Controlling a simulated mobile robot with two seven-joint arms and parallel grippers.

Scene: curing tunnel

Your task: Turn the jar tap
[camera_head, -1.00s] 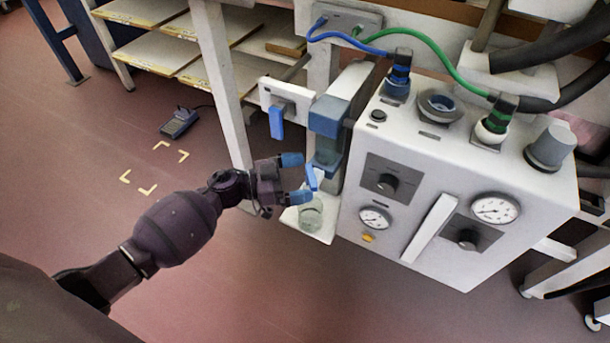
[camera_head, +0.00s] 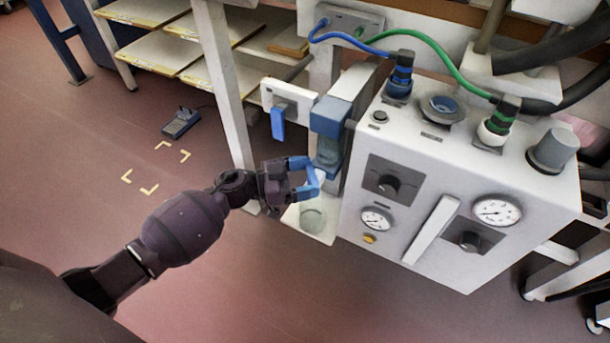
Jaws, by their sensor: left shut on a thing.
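The jar (camera_head: 327,151) is a glass vessel with a blue top, mounted on the left side of the white machine. The jar tap (camera_head: 314,176) is a small blue lever low on the jar's front, mostly hidden by the fingers. My left gripper (camera_head: 309,178) has blue fingertips and is shut on the tap from the left. A clear cup (camera_head: 312,216) stands on a white ledge (camera_head: 321,234) below the tap. My right gripper is not in view.
The white machine (camera_head: 410,160) with knobs, gauges and blue and green hoses fills the right. A blue lever on a white plate (camera_head: 278,122) hangs left of the jar. A foot pedal (camera_head: 181,123) lies on the floor.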

